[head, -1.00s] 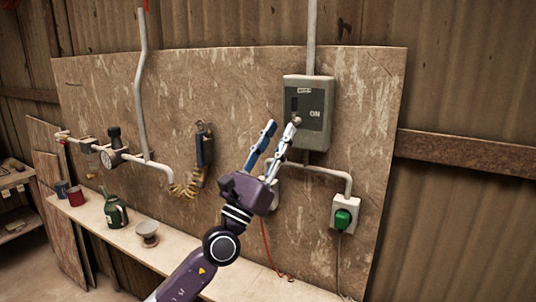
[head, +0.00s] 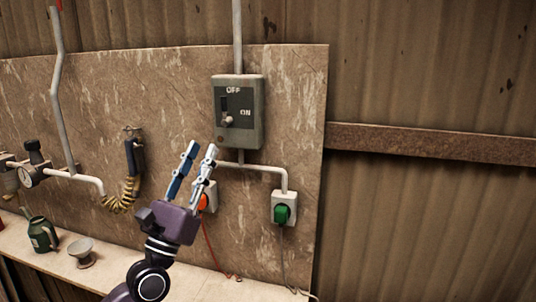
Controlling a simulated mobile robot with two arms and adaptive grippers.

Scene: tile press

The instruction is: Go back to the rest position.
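My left gripper (head: 202,148) is in the middle of the head view, its fingers pointing up and a gap between their tips. It looks open and empty. It stands in front of the board, below and left of the grey switch box (head: 252,130). The box carries the labels OFF and ON and a small lever (head: 227,121) at the lower part of its slot. The fingertips look apart from the lever. My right gripper is out of view.
A wooden board (head: 80,120) carries pipes, a gauge (head: 27,176), a coiled-cord handset (head: 134,157) and a green-knobbed socket (head: 283,208). An orange plug (head: 203,201) sits behind my gripper. A green can (head: 42,234) and a bowl (head: 82,252) stand on the shelf (head: 190,283).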

